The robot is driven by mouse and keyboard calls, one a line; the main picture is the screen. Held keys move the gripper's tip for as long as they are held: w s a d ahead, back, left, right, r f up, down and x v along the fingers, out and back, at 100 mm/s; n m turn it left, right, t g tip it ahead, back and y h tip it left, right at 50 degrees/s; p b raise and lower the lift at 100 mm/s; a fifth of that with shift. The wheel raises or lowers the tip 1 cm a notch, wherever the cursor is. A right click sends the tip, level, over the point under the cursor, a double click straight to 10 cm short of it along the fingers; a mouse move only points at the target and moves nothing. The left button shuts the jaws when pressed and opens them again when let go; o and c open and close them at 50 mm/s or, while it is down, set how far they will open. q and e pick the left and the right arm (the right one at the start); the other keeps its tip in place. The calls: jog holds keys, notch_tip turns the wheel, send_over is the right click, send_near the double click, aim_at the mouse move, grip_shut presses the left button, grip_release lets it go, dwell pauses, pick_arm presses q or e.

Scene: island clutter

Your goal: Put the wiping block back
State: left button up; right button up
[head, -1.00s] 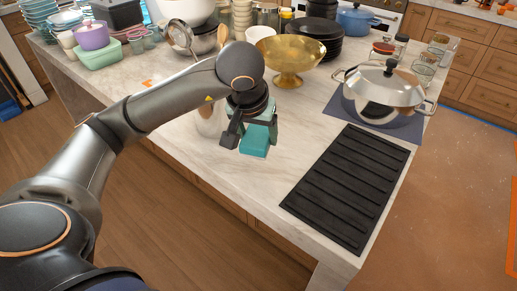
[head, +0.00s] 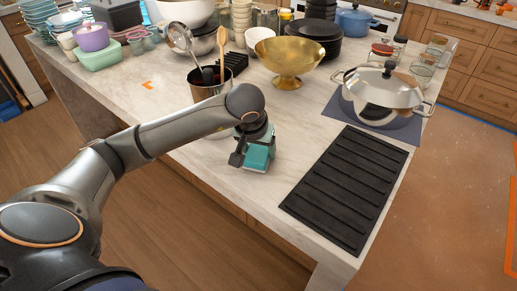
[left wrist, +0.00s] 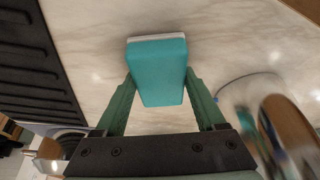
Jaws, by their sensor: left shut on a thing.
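The wiping block (head: 257,160) is teal with a pale underside. My left gripper (head: 255,146) is shut on it, over the marble island top (head: 205,168) near its front edge. In the left wrist view the block (left wrist: 160,70) sits between the two green fingers of my left gripper (left wrist: 160,88), its white pad at the far end toward the marble. I cannot tell whether the pad touches the marble. My right gripper is not in view.
A black ridged mat (head: 342,190) lies right of the block. A shiny steel cylinder (left wrist: 268,115) stands close by, mostly hidden by my arm in the head view. Behind are a utensil pot (head: 203,88), a brass bowl (head: 288,55) and a lidded pot (head: 383,95). Orange tape (head: 149,85) marks the marble.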

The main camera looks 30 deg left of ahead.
pick_arm(q)
jog(key=shift+f, duration=0.2)
jog(key=o, duration=1.3)
jog(key=shift+r, duration=0.2)
jog(key=shift+r, duration=0.3)
jog(key=v, duration=1.1)
jog(key=shift+s+d+r, duration=0.1)
jog(key=shift+s+r, duration=0.1)
jog(key=shift+r, duration=0.05)
